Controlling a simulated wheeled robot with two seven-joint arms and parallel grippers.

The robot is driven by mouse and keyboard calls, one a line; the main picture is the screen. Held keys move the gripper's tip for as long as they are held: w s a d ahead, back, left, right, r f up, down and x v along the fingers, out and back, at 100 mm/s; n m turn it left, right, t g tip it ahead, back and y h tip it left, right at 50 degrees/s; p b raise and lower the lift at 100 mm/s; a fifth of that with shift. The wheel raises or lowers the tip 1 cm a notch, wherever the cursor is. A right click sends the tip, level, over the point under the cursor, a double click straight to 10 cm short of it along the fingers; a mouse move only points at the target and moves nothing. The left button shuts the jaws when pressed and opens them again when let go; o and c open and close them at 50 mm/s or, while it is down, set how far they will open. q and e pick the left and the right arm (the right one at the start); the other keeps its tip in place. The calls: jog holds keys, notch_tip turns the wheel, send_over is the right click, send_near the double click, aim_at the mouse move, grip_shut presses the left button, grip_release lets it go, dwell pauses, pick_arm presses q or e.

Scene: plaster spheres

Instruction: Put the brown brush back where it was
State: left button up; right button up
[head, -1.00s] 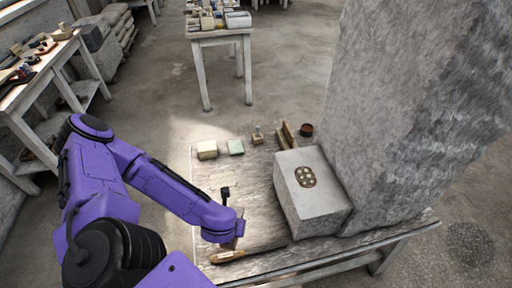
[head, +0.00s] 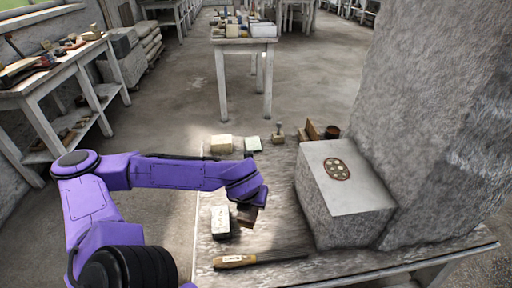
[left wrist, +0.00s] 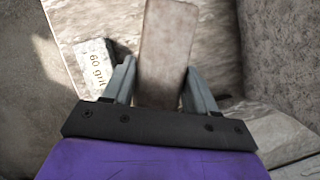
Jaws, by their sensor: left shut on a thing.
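My left gripper (head: 251,199) is shut on a brown block-like thing (head: 247,215), which I take for the brown brush, over the worktable (head: 285,238). In the left wrist view the gripper (left wrist: 160,75) has a finger on each side of the brush (left wrist: 164,45), whose plain brown face points at the camera. No bristles show. The brush is just right of a pale block (head: 220,222), marked "60 grit" in the wrist view (left wrist: 96,68). I cannot tell whether the brush touches the table. My right gripper is not in view.
A wooden-handled tool (head: 240,261) lies at the front edge. A grey stone block (head: 340,205) and a tall stone (head: 430,120) fill the right.

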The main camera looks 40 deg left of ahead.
pick_arm(q)
jog(key=w+f, duration=0.1)
jog(key=w+a+f, duration=0.1)
jog(key=f, duration=0.1)
jog(key=w+f, duration=0.1)
jog(key=f, duration=0.1)
jog(key=shift+w+a, duration=0.3)
jog(key=shift+a, duration=0.1)
jog(key=b+x, duration=0.1)
jog(key=x, duration=0.2)
jog(key=shift+d+f, duration=0.1)
jog(key=shift+f, duration=0.55)
jog(key=shift+c, duration=0.5)
jog(key=shift+s, duration=0.1)
jog(key=o, duration=1.2)
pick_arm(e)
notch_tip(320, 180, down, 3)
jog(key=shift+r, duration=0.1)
pick_arm(q)
jog(key=p+v, duration=0.3)
jog(key=v, duration=0.8)
jog(key=shift+r, duration=0.1)
jog(key=shift+s+d+r, duration=0.1)
jog(key=shift+r, duration=0.3)
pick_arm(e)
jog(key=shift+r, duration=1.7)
